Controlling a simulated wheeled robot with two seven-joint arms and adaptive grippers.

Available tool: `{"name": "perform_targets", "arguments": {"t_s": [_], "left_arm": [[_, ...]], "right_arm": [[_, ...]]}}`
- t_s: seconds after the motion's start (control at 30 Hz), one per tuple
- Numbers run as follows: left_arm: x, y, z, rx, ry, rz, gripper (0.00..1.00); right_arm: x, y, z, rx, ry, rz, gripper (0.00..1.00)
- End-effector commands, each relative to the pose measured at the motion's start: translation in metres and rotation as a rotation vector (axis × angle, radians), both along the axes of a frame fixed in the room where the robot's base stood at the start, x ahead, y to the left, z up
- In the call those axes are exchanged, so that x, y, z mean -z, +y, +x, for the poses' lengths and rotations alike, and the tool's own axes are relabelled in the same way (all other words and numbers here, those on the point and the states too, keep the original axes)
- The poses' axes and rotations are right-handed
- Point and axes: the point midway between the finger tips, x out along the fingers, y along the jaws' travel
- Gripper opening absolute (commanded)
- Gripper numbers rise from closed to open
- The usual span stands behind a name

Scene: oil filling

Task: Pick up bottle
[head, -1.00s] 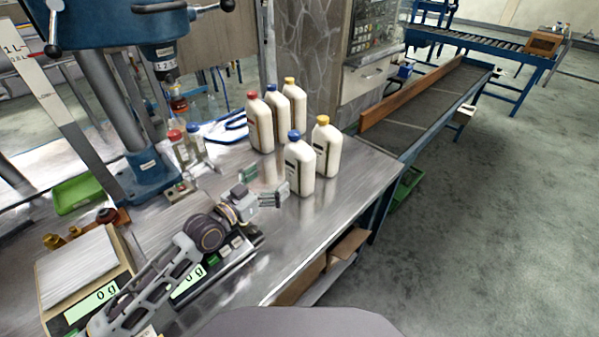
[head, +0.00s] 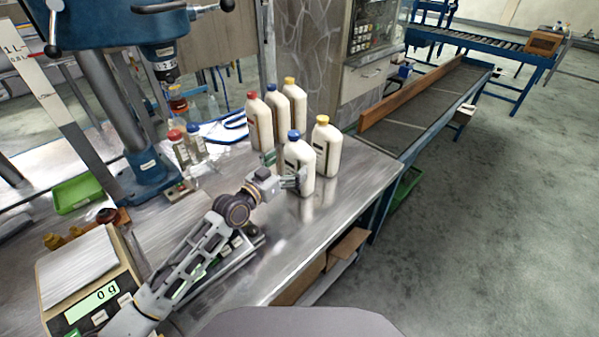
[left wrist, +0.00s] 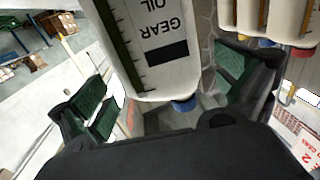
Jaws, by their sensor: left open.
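Several cream bottles with dark labels stand upright on the metal table. The nearest bottle (head: 300,160) has a blue cap, and my left gripper (head: 285,172) is at its left side. In the left wrist view this bottle (left wrist: 155,45) appears upside down, its label reading "GEAR OIL", between the two green-padded fingers of my left gripper (left wrist: 168,95). The fingers are apart, with a gap visible on the left finger's side. A yellow-capped bottle (head: 327,148) stands just right of the nearest one. My right gripper is not in view.
Red-capped (head: 259,122), blue-capped (head: 277,112) and yellow-capped (head: 295,103) bottles stand close behind. A blue drill press (head: 140,165) and a scale (head: 95,290) are at the left. The table's (head: 330,225) front right is clear.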

Motion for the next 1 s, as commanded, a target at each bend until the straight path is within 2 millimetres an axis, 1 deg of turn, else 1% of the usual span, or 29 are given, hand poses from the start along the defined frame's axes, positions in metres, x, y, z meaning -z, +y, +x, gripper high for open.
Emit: {"name": "perform_targets", "arguments": {"t_s": [0.47, 0.73, 1.0], "left_arm": [[0.000, -0.003, 0.003, 0.000, 0.001, -0.001, 1.00], [-0.001, -0.017, 0.018, 0.000, 0.000, -0.002, 1.00], [-0.001, -0.032, 0.036, 0.000, 0.000, 0.000, 1.00]], "right_arm": [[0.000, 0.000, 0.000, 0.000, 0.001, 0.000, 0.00], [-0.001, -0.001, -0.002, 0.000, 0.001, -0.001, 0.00], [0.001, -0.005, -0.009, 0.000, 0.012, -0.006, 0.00]]}}
